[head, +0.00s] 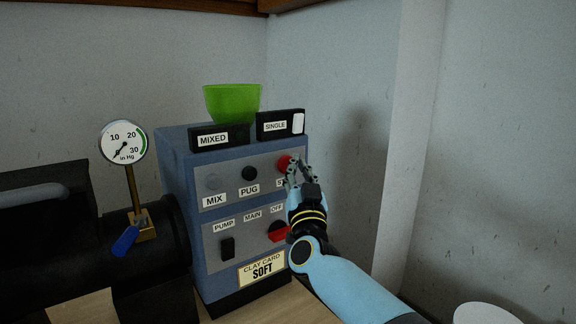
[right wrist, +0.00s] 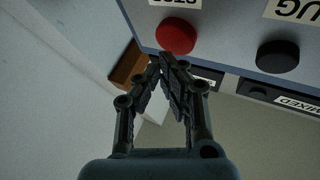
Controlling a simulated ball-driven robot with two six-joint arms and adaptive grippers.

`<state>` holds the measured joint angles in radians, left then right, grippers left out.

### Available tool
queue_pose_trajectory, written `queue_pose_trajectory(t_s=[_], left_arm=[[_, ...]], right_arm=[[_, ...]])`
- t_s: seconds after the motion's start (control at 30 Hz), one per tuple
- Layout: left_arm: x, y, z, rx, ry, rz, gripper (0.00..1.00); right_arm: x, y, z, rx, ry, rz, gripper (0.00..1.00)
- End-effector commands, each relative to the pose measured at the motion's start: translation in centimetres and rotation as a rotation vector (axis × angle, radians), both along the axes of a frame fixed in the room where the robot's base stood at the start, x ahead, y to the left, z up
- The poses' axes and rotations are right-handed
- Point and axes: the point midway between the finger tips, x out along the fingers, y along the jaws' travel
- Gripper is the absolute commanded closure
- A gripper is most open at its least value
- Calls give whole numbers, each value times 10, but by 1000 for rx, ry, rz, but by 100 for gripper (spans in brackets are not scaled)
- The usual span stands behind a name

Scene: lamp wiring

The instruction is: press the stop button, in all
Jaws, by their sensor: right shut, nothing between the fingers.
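The red stop button (head: 284,162) sits at the right end of the upper row on the blue control box (head: 174,150). Its label is mostly covered by my right gripper in the head view. My right gripper (head: 299,170) is shut and empty, with its fingertips right at the button in that view. In the right wrist view the red button (right wrist: 176,36) is just beyond the closed fingertips (right wrist: 161,62). I cannot tell whether they touch. My left gripper is not in view.
A black PUG button (head: 249,173) and a grey MIX button (head: 212,183) share the row. Below are a black pump switch (head: 227,248) and a red main switch (head: 278,231). A green bowl (head: 232,102) stands on top. A gauge (head: 123,142) is at left.

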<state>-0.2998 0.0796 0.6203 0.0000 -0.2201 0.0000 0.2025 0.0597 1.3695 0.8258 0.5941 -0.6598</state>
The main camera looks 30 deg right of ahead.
Motion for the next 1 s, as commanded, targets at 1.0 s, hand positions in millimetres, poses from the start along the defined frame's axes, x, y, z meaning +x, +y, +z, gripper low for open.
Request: queue_pose_trajectory(t_s=[1.0], left_arm=[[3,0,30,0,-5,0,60]], right_arm=[[-47,-4,1,0,0,0,100]])
